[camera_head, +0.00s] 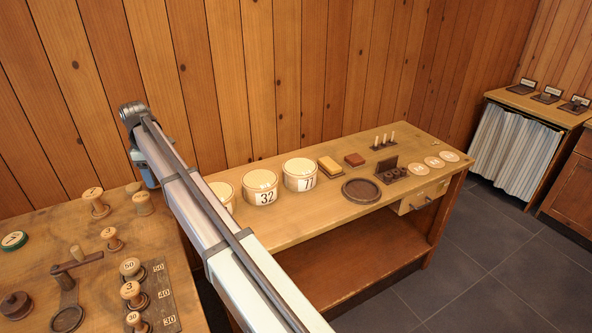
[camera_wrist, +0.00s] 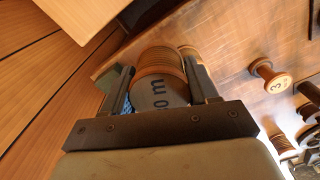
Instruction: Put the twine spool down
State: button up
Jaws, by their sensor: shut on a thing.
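My gripper (camera_wrist: 160,82) is shut on the twine spool (camera_wrist: 160,80) in the wrist view, with one finger on each side of it. The spool has brown-orange windings and a grey label of which "0 m" can be read. The worktop (camera_wrist: 235,50) shows beyond and to the right of it; I cannot tell whether the spool touches it.
Other spools (camera_head: 95,203) stand on the left table, near a crank tool (camera_head: 68,280), a dark lidded pot (camera_head: 15,305) and a green-rimmed disc (camera_head: 14,240). The back bench holds round tubs (camera_head: 260,187) and a dark round tray (camera_head: 361,190). A plank wall is close behind.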

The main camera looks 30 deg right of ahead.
jog(key=shift+w+d+f+m, duration=0.65)
jog(key=shift+w+d, duration=0.95)
jog(key=shift+d, duration=3.85)
jog(key=shift+w+d+f+m, duration=0.7)
jog(key=shift+w+d, duration=0.9)
jog(key=shift+d, duration=3.8)
jog(key=shift+w+d+f+m, duration=0.65)
jog(key=shift+w+d, duration=0.95)
jog(key=shift+d, duration=3.85)
jog(key=shift+f, duration=4.85)
jog(key=shift+f, duration=0.1)
jog(key=o, duration=1.1)
notch_tip(320, 180, up, 12)
jog(key=shift+r, duration=0.1)
jog(key=shift+o, duration=0.4)
